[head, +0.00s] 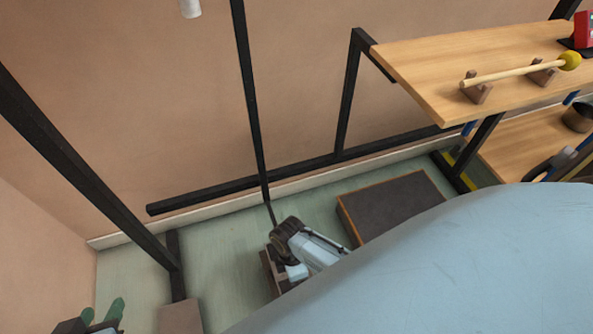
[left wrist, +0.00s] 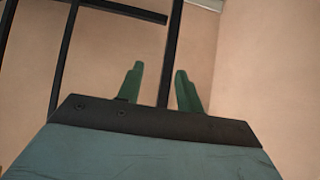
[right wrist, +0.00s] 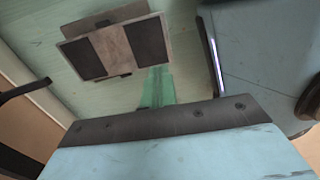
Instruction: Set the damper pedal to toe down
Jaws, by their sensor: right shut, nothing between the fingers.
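The pedal (right wrist: 115,50), a tan-brown plate with two dark pads, shows at the top of the right wrist view, above the green floor. In the head view only a brown edge of it (head: 267,272) shows beside my right arm. I cannot tell clearly which way the plate tilts. My right gripper (right wrist: 159,72) is shut and empty, its green fingertips just beside the plate's near edge in the picture; whether they touch is unclear. My left gripper (head: 103,306) is open and empty at the lower left, away from the pedal; it also shows in the left wrist view (left wrist: 158,72).
A dark, wood-edged box (head: 390,207) lies on the floor to the right of the pedal. A black frame (head: 245,90) stands along the wall. A wooden shelf (head: 430,65) at upper right holds a yellow-headed mallet (head: 520,72).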

